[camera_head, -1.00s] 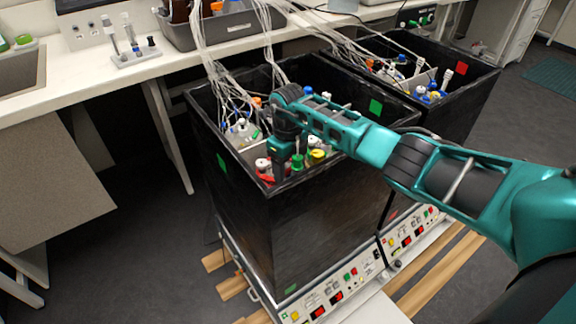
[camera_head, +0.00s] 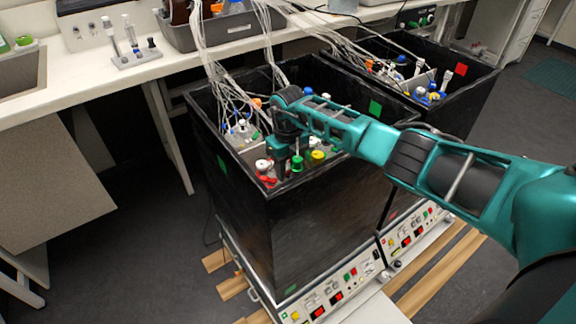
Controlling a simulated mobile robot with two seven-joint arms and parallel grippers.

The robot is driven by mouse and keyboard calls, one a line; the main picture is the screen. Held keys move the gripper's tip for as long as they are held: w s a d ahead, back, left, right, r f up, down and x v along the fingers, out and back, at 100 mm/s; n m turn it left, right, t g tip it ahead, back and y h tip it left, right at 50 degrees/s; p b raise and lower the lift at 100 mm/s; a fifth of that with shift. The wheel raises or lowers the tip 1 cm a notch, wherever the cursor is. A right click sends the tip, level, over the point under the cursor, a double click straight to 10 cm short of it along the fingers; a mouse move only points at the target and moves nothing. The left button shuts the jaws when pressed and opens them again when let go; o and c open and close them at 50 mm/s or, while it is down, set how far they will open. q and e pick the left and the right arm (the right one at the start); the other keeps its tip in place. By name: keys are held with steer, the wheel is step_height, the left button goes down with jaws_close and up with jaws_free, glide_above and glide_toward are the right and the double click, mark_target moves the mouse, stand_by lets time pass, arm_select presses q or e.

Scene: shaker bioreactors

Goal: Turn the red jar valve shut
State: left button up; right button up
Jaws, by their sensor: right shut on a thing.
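The red jar valve (camera_head: 266,181) shows low in the near corner of the left black box, below a white cap. My right gripper (camera_head: 281,172) reaches down into the box from above, right beside the red parts. It is shut on the red jar valve, though its fingertips are small and partly hidden by the gripper body. A green-capped part (camera_head: 297,163) and a yellow cap (camera_head: 318,156) stand just to the right of the gripper. My left gripper is not in view.
The left black box (camera_head: 235,205) has high walls close around the gripper. A second black box (camera_head: 470,95) stands behind right. White tubes (camera_head: 207,50) rise from the left box. Control panels (camera_head: 335,290) sit below. The bench (camera_head: 110,80) runs along the back.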

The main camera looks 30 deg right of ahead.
mark_target(288, 171)
stand_by(0.3)
steer(key=o, duration=1.1)
steer(key=shift+c, duration=0.2)
steer(key=shift+r, duration=0.1)
step_height(288, 171, up, 13)
steer(key=p, duration=0.1)
